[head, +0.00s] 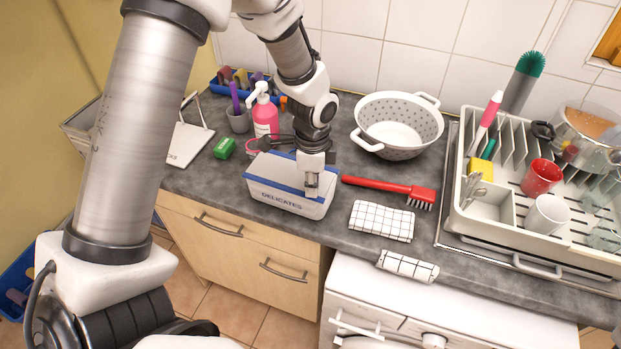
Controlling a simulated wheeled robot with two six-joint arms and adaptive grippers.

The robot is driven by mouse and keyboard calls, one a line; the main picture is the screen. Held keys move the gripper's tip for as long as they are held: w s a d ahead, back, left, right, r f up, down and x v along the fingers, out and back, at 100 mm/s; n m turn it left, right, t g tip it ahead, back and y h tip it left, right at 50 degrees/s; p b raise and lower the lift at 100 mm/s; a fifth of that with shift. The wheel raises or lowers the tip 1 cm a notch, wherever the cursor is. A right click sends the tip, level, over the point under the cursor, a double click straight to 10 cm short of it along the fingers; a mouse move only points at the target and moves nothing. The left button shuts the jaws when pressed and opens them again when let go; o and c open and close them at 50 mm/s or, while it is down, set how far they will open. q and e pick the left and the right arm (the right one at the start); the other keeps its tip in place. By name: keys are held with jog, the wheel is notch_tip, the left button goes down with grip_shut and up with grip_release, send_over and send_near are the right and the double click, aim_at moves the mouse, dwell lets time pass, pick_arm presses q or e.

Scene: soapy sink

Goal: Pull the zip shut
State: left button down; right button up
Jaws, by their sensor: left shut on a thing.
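A white and grey pouch labelled DELICATES (284,201) lies on the grey worktop, with a blue band along its top edge. My left gripper (312,190) points down at the right end of the pouch, by the blue band. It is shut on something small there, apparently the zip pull. The pull itself is hidden by the fingers, and the zip's teeth are too small to make out. My right gripper is out of view.
A red brush (390,188) and a checked cloth (382,221) lie right of the pouch. A colander (399,125) stands behind, a pink soap bottle (265,117) behind left, and a green block (224,148) to the left. A dish rack (490,213) fills the right.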

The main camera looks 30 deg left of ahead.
pick_arm(q)
jog(key=shift+w+f, duration=0.1)
jog(key=shift+w, duration=0.05)
jog(key=c, duration=1.1)
grip_release()
jog(key=shift+c, duration=0.2)
jog(key=shift+r, duration=0.5)
notch_tip(320, 180, up, 11)
